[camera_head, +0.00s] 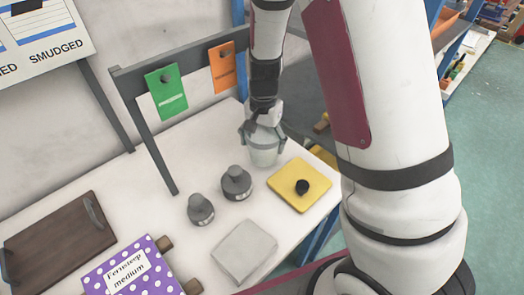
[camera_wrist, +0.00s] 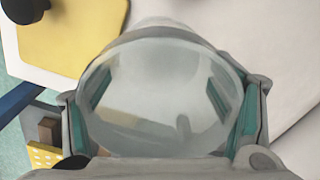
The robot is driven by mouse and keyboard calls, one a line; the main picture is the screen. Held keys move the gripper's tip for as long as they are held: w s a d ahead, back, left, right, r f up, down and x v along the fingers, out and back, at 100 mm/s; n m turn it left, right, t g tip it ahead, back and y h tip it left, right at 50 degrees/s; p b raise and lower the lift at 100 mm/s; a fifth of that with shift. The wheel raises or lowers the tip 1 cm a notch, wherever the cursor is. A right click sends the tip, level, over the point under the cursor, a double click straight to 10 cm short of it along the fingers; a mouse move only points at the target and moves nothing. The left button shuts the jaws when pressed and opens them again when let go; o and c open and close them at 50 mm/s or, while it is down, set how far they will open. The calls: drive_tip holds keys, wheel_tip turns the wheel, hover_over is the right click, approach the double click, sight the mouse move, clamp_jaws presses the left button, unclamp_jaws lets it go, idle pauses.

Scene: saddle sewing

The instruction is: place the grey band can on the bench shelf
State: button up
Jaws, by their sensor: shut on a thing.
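My gripper (camera_head: 262,132) is shut on a pale grey can (camera_head: 264,154), with its fingers on either side of the can's upper part. The can is upright over the right part of the white bench top (camera_head: 150,208), behind the yellow pad. I cannot tell whether its base touches the surface. In the wrist view, the can's round, shiny top (camera_wrist: 160,95) fills the middle between the two teal finger pads. I cannot make out a separate bench shelf.
Two grey knobbed weights (camera_head: 237,183) (camera_head: 201,210) stand left of the can. A yellow pad (camera_head: 299,184) with a black knob lies in front right. A pale square block (camera_head: 244,252), a purple dotted package (camera_head: 130,272) and a dark board (camera_head: 60,242) lie nearer. A grey rail (camera_head: 185,62) holds green and orange tags.

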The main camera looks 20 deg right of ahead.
wheel_tip(320, 180, down, 4)
drive_tip(key=shift+w+r+b, duration=0.1)
drive_tip(key=shift+w+b, duration=0.05)
drive_tip(key=shift+b, duration=1)
drive_tip(key=shift+f, duration=0.25)
drive_tip(key=o, duration=1.8)
